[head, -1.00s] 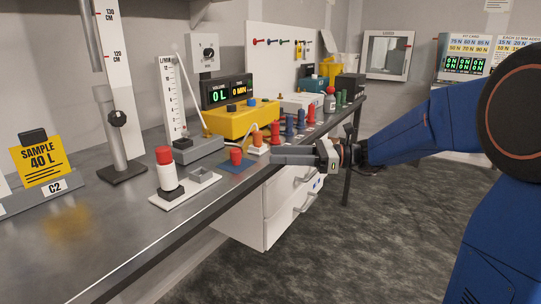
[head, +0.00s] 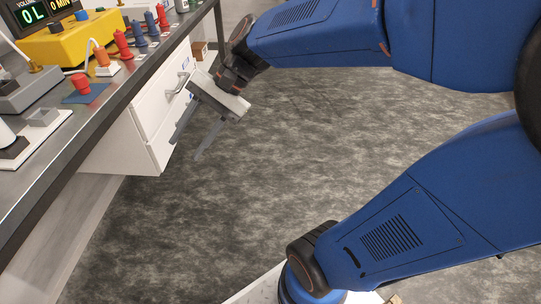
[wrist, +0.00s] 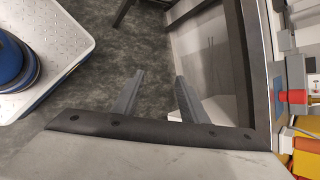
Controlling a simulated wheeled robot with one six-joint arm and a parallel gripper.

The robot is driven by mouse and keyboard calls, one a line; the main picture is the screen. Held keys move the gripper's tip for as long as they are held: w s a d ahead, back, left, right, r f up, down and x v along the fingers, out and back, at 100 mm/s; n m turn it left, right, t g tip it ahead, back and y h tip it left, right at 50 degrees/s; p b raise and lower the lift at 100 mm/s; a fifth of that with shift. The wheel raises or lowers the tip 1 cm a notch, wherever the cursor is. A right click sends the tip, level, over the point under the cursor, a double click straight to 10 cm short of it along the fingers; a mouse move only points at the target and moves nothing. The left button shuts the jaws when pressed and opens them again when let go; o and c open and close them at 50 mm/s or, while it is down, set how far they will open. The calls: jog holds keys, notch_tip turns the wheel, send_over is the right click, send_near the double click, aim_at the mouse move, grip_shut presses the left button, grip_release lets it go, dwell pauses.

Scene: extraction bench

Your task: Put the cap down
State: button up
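The red cap (head: 82,84) stands on the blue mat (head: 96,96) near the front edge of the bench. A red piece that looks like the cap also shows at the right of the wrist view (wrist: 293,97). My gripper (head: 186,148) is off the bench, over the floor in front of the white drawers, fingers pointing down. Its two fingers are apart with nothing between them, as the wrist view (wrist: 159,76) also shows. It is well clear of the cap.
Behind the mat are an orange-topped piece (head: 102,58), a yellow box (head: 60,42) and several red and blue pegs (head: 122,43). A grey square holder (head: 43,117) is left of the mat. White drawers (head: 150,115) sit under the bench. The floor is open.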

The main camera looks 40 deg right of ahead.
jog(key=s+d+f+n+t+h, duration=0.2)
jog(key=s+d+f+n+h, duration=0.1)
jog(key=d, duration=0.4)
jog(key=s+d+f+n+t+h, duration=0.2)
jog(key=s+d+f+n+h, duration=0.1)
jog(key=s+d+n+h, duration=0.2)
jog(key=s+d+n, duration=0.1)
jog(key=s+d, duration=0.1)
jog(key=d, duration=0.1)
jog(key=shift+n+h, duration=0.4)
jog(key=shift+d, duration=0.1)
